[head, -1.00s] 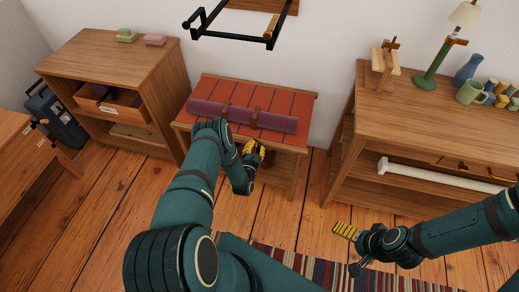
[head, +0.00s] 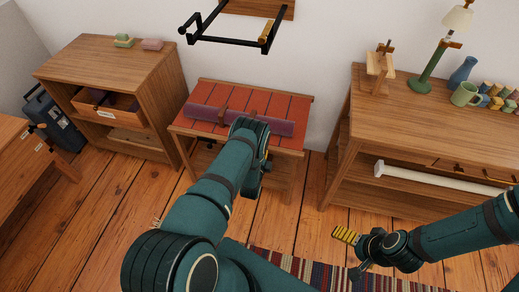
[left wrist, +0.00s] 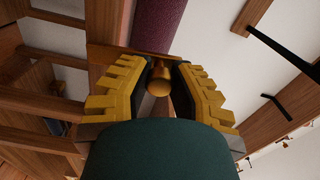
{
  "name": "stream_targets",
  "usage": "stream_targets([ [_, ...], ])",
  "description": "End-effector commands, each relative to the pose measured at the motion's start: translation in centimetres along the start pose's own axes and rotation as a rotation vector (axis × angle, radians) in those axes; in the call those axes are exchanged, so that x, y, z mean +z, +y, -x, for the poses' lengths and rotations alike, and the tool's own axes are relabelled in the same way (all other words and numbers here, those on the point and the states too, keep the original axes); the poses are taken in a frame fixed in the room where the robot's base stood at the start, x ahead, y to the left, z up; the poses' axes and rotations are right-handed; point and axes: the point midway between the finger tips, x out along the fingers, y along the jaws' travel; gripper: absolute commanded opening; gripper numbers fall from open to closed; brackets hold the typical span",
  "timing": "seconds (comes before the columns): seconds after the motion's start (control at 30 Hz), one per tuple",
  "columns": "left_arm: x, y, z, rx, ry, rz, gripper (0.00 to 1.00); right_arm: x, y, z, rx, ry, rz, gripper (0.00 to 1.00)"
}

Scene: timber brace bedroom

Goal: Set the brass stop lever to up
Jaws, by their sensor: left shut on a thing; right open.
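A rounded brass piece (left wrist: 160,74), which looks like the stop lever, sits between the yellow fingers of my left gripper (left wrist: 160,66) in the left wrist view. The fingers are shut on it, and its rounded end points toward the camera. Whether it stands up or down cannot be told. In the head view my left wrist is at the front right of the red-topped bench (head: 285,101); it hides the brass piece and most of the gripper. My right gripper (head: 352,252) is open and empty, low at the right, above the floor.
A purple roll (head: 205,113) lies strapped on the bench. A black wall rack (head: 225,40) hangs above it. A wooden shelf unit (head: 110,60) stands left. A sideboard (head: 425,125) with a lamp and mug (head: 465,94) stands right. The floor between bench and sideboard is clear.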

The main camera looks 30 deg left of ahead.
Motion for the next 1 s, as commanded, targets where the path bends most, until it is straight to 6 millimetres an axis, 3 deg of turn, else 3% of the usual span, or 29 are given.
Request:
stream_targets([
  [0.33, -0.9, 0.1, 0.0, 0.000, 0.001, -0.134, 0.00, -0.1, 0.2, -0.5, 0.000, 0.003, 0.000, 1.00],
  [0.87, -1.2, 0.2, 0.1, 0.002, 0.005, -0.153, 0.00, -0.1, 0.2, -0.5, 0.000, 0.003, 0.000, 1.00],
  [0.9, -1.3, 0.2, 0.1, 0.002, 0.005, -0.152, 0.32, -0.1, 0.2, -0.5, 0.000, 0.003, 0.000, 1.00],
  [0.97, -1.2, 0.2, 0.1, 0.002, 0.005, -0.152, 0.53, -0.1, 0.2, -0.5, 0.000, 0.003, 0.000, 1.00],
  [1.0, -1.2, 0.2, 0.1, 0.002, 0.004, -0.152, 0.56, -0.1, 0.2, -0.5, 0.000, 0.003, 0.000, 1.00],
])
